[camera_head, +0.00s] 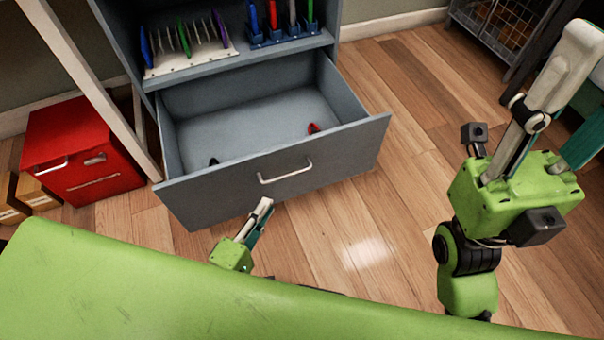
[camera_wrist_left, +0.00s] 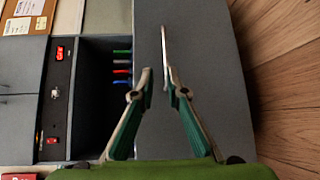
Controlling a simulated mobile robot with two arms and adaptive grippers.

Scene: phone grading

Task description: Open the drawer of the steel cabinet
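The steel cabinet (camera_head: 332,28) stands at the upper middle of the head view, with its grey drawer (camera_head: 225,190) pulled well out. The drawer's pale bar handle (camera_head: 285,172) is on its front; it also shows in the left wrist view (camera_wrist_left: 163,42). My left gripper (camera_head: 264,207) is just in front of and below the handle in the head view. In the left wrist view its fingertips (camera_wrist_left: 158,78) are apart, with the handle seen just beyond them; contact is not clear. My right gripper (camera_head: 590,80) is raised at the right, fingers spread and empty, away from the cabinet.
Inside the drawer lie a small red item (camera_head: 313,128) and a dark one (camera_head: 213,162). A rack (camera_head: 190,60) and blue holders (camera_head: 283,35) stand on the shelf above. A red box (camera_head: 80,150) is at left. Wooden floor (camera_head: 400,110) is clear right of the drawer.

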